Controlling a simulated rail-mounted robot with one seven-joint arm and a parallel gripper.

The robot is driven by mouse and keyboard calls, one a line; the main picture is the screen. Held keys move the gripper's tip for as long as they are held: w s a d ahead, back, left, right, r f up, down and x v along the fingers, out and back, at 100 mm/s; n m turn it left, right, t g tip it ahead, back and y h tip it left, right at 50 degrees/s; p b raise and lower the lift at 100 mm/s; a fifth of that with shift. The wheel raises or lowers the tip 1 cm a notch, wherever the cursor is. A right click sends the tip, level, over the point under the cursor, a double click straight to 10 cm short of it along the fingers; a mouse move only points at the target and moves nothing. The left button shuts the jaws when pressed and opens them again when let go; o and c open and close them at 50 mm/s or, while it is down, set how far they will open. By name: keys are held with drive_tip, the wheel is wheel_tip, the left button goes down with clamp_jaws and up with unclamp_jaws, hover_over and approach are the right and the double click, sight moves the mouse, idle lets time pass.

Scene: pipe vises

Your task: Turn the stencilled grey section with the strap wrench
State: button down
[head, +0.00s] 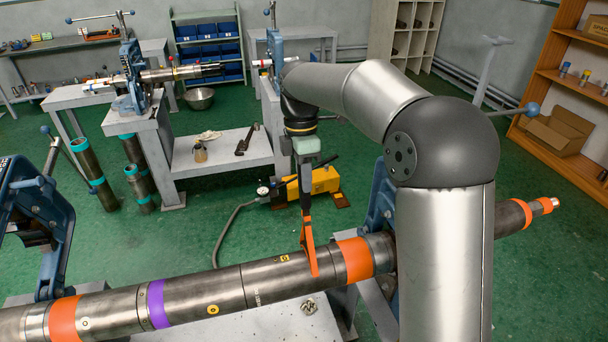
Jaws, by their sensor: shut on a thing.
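A long grey pipe string lies across the foreground, with orange bands and a purple band. Its grey section (280,283) left of the right orange band carries dark stencilled marks and a small yellow tag. My gripper (306,160) points down above this section and is shut on the dark handle of the strap wrench (308,238). The wrench hangs upright, and its orange lower end overlaps the pipe's top near the orange band. I cannot tell whether a strap goes around the pipe or whether the wrench touches it.
A blue vise (40,225) stands at the left end, and another vise (378,200) is partly hidden behind my arm. A yellow pump (318,182) with a hose sits on the green floor beyond the pipe. Workbenches (225,155) stand farther back.

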drive_tip(key=shift+s+f+b, duration=0.15)
drive_tip(key=shift+f+b, duration=0.15)
drive_tip(key=shift+f, duration=0.5)
idle(1.5)
drive_tip(key=shift+s+f, duration=0.1)
drive_tip(key=shift+s+d+b, duration=0.1)
drive_tip(key=shift+s+b, duration=0.05)
drive_tip(key=shift+b, duration=0.35)
drive_tip(key=s+b, duration=0.1)
drive_tip(key=s+t+b, duration=0.1)
drive_tip(key=b, duration=0.1)
drive_tip(key=shift+s+d, duration=0.15)
drive_tip(key=shift+d, duration=0.2)
drive_tip(key=shift+s+d+b, duration=0.1)
drive_tip(key=shift+s+b, duration=0.3)
drive_tip(key=shift+t, duration=0.3)
drive_tip(key=shift+s+d+t+y+b, duration=0.15)
drive_tip(key=shift+s+d+t+b, duration=0.1)
drive_tip(key=shift+s+b, duration=0.45)
drive_tip(key=shift+s+d+t+y+b, duration=0.15)
drive_tip(key=shift+s+b, duration=0.3)
drive_tip(key=shift+b, duration=0.45)
drive_tip(key=shift+s+d+t+y+b, duration=0.15)
drive_tip(key=shift+s+t+b, duration=0.15)
drive_tip(key=shift+s+b, duration=0.4)
